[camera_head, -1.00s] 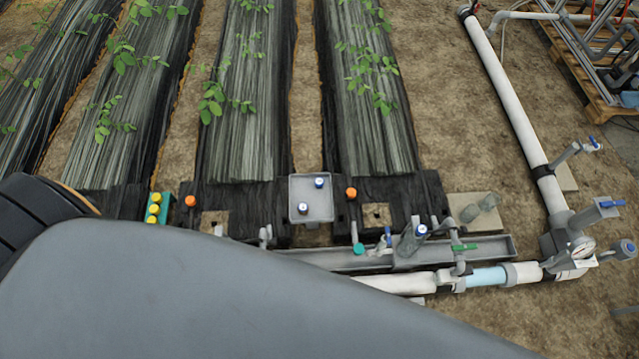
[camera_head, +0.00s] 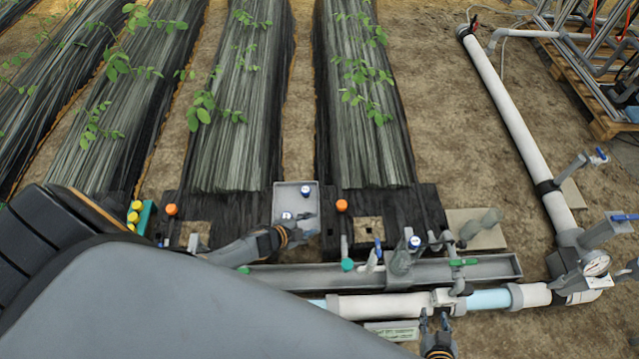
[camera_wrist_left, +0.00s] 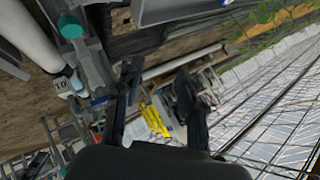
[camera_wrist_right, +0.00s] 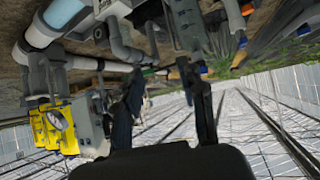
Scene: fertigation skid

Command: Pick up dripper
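Which part is the dripper is not clear to me. Small parts stand in several places. A grey tray (camera_head: 280,205) at the beds' front edge holds a blue-topped part (camera_head: 305,191) and a second one (camera_head: 286,216) close beside my left gripper. Orange-topped parts stand left (camera_head: 171,210) and right (camera_head: 342,205) of the tray. Yellow-topped parts (camera_head: 134,216) sit in a green holder. My left gripper (camera_head: 304,226) is over the tray's front edge, its fingers apart and empty in the left wrist view (camera_wrist_left: 158,100). My right gripper (camera_head: 434,320) is in front of the white pipe, open and empty.
A grey trough (camera_head: 300,277) and a white pipe (camera_head: 375,305) with valves run across in front of the beds. A pressure gauge (camera_head: 596,264) and blue-handled valves stand at the right. A pallet (camera_head: 600,115) is at the back right.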

